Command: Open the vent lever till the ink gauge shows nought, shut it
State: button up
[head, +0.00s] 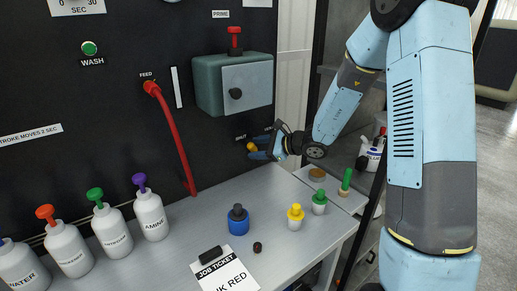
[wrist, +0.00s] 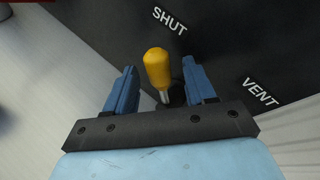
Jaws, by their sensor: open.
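The vent lever has a yellow knob (wrist: 156,66) on a short metal stem in the wrist view. It points up towards the SHUT label (wrist: 170,20), and the VENT label (wrist: 260,92) is to its right. The same yellow knob (head: 252,147) shows small on the black panel in the head view. My gripper (wrist: 159,70) is open, with one blue finger on each side of the knob and a visible gap to each. In the head view my gripper (head: 261,149) is at the panel below the grey box. I cannot make out a gauge reading.
A grey box (head: 209,90) with a red knob on top sticks out above my gripper. The bench holds a blue pot (head: 238,220), yellow (head: 295,217) and green (head: 319,203) capped pots, and several pump bottles (head: 150,215).

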jog(key=shift+w+a+f, duration=0.1)
jog(key=shift+w+a, duration=0.1)
jog(key=shift+a, duration=0.1)
